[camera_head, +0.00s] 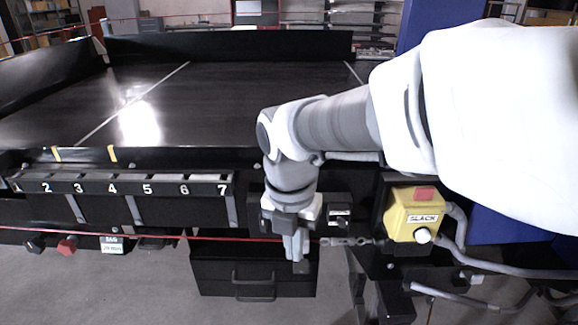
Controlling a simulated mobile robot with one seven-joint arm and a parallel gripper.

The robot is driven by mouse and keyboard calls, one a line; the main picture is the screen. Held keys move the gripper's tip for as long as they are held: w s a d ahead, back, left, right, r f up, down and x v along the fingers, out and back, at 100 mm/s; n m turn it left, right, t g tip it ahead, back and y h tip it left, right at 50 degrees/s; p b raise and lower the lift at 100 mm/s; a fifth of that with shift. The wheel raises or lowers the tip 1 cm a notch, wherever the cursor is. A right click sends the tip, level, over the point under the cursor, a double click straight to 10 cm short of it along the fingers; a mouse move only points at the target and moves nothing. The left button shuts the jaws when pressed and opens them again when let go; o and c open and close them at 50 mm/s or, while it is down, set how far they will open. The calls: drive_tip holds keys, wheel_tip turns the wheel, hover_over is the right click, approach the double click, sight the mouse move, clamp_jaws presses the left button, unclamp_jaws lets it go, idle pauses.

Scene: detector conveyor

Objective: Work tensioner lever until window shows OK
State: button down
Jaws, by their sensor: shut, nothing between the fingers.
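A yellow box (402,206) at the right front of the conveyor has a red part (425,193) on top. Its white window (423,218) reads SLACK. A round white knob (422,236) sits below the window. I cannot make out for certain which part is the tensioner lever. My gripper (296,262) points down in front of the conveyor edge, left of the yellow box and apart from it. Its fingers are together and empty. A thin red cord (150,235) runs along the front to a metal turnbuckle (350,241) beside the box; my fingers hide part of it.
The dark conveyor belt (60,105) lies behind, with a numbered rail (130,187) along its front. A tag (112,245) reading SAG hangs at the left. A black drawer cabinet (215,280) stands below my gripper. Grey cables (500,268) run right of the box.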

wheel_tip(320, 180, up, 6)
drive_tip(key=shift+s+r, duration=0.2)
drive_tip(key=shift+s, duration=0.1)
idle(0.7)
drive_tip(key=s+d+m+t, duration=0.2)
drive_tip(key=s+d+m, duration=0.2)
drive_tip(key=m, duration=1.1)
drive_tip(key=s+d+f+m+t, duration=0.1)
drive_tip(key=s+d+m, duration=0.3)
drive_tip(key=m, duration=1.2)
drive_tip(key=d+t, duration=0.1)
drive_tip(key=d, duration=0.3)
drive_tip(key=shift+s+m, duration=0.3)
